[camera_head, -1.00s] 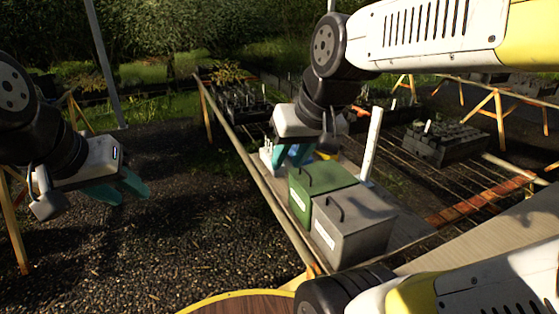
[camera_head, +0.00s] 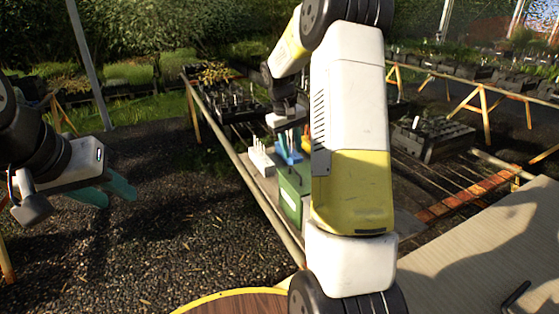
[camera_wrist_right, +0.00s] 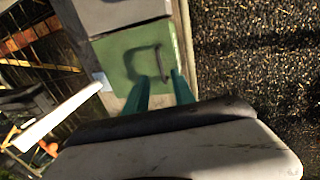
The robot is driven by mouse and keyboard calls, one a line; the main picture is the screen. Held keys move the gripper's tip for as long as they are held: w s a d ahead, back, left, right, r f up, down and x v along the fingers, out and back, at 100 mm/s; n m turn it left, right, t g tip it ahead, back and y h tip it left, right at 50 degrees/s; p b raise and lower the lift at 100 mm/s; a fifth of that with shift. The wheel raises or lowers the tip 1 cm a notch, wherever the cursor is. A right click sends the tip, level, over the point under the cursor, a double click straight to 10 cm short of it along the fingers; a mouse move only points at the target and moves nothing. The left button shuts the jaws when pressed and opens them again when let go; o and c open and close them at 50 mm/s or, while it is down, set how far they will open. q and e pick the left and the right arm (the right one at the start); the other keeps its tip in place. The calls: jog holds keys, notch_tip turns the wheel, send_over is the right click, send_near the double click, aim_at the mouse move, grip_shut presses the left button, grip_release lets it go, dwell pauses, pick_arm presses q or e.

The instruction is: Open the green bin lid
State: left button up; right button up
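The green bin (camera_head: 289,200) stands on the bench in the head view, partly hidden behind my right arm. Its green lid (camera_wrist_right: 128,62) lies flat in the right wrist view, with a dark bent handle (camera_wrist_right: 157,50) on top. My right gripper (camera_head: 293,158) is at the far side of the bin in the head view. In the right wrist view its two teal fingers (camera_wrist_right: 161,76) are apart, with the tips close to the handle and nothing clearly between them; contact cannot be told. My left gripper (camera_head: 119,199) hangs open and empty over the gravel at the left.
A grey bin (camera_wrist_right: 122,12) adjoins the green one; my right arm hides it in the head view. A white rack (camera_head: 261,161) stands on the bench beyond the green bin. Black crates (camera_head: 432,138) sit on the slatted bench at right. Gravel at left is open.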

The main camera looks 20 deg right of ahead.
aim_at(296, 171)
jog(key=f, duration=0.3)
jog(key=d+f, duration=0.1)
jog(key=f, duration=0.3)
jog(key=shift+d, duration=0.2)
jog(key=shift+c, duration=0.2)
grip_shut()
jog(key=shift+w, duration=0.1)
dwell(0.9)
